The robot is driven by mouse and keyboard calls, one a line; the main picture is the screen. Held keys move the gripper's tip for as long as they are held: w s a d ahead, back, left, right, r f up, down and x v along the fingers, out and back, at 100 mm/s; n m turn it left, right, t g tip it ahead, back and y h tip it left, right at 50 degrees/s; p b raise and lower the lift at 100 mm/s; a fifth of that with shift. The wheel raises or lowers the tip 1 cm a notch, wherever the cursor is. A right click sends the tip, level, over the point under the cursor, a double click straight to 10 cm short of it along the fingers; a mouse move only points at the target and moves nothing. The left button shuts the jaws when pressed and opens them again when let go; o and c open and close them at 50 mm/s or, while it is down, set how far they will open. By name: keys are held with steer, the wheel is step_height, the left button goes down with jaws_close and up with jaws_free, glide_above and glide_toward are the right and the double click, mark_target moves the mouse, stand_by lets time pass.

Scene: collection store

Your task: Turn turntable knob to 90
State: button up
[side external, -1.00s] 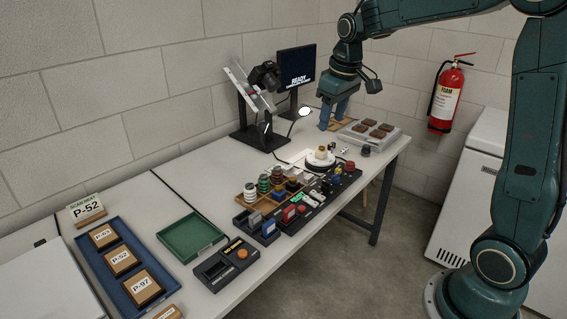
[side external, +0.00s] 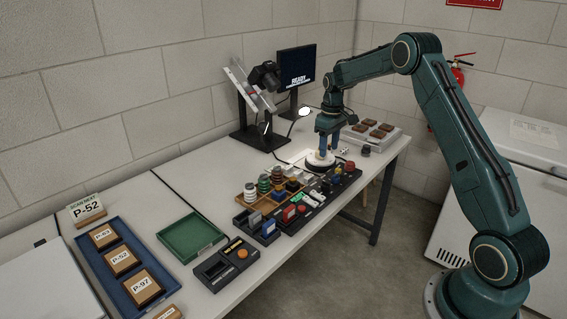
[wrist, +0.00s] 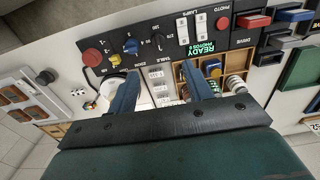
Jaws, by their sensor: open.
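The control panel (wrist: 170,40) shows in the wrist view beyond my fingers. A dark dial knob (wrist: 158,43) sits on it, with angle numbers around it and a TABLE label nearby. I take it as the turntable knob; its exact pointer setting is too small to read. A blue knob (wrist: 131,46) and a yellow knob (wrist: 114,61) are to its left. My gripper (wrist: 160,73) is open and empty, its two blue fingers apart and short of the dial. In the side view my gripper (side external: 329,147) hangs over the white turntable (side external: 318,164), partly hiding it.
A red button (wrist: 92,56) is left of the knobs. A wooden tray (wrist: 185,85) of stacked discs lies close by the right finger. The camera stand (side external: 258,140) and a lamp (side external: 304,112) stand behind the turntable. A tray of brown blocks (side external: 372,133) is at right.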

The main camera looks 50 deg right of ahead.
mark_target(326, 182)
steer(key=shift+d+f, duration=0.25)
steer(key=shift+f, duration=0.05)
steer(key=shift+f, duration=0.15)
step_height(326, 182, down, 14)
steer(key=shift+r, duration=0.25)
stand_by(0.4)
steer(key=c, duration=1)
